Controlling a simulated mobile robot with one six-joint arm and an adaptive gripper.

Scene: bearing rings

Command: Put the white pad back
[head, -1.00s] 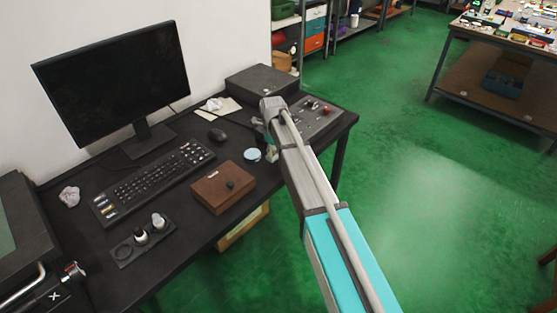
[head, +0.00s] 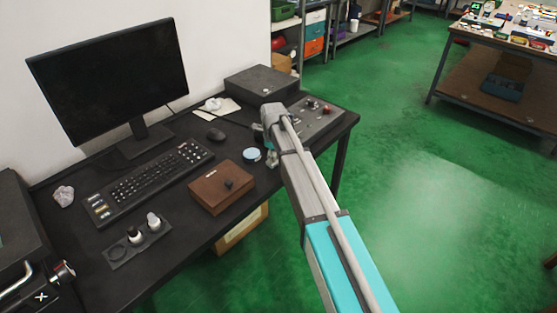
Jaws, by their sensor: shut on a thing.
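My gripper (head: 271,154) is above the right part of the black desk, mostly hidden by my own arm. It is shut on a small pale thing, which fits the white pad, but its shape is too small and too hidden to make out. A dark holder (head: 119,258) with several round places lies at the desk's front left. Its left place is an empty ring. The other two places hold small knobbed pieces, one with a dark base (head: 135,236) and one whitish (head: 154,222).
A round tin with a pale blue top (head: 251,155) stands just left of my gripper. A brown box (head: 221,190), a keyboard (head: 150,183), a mouse (head: 216,135) and a monitor (head: 110,80) take up the desk. A control panel (head: 318,117) lies behind my gripper.

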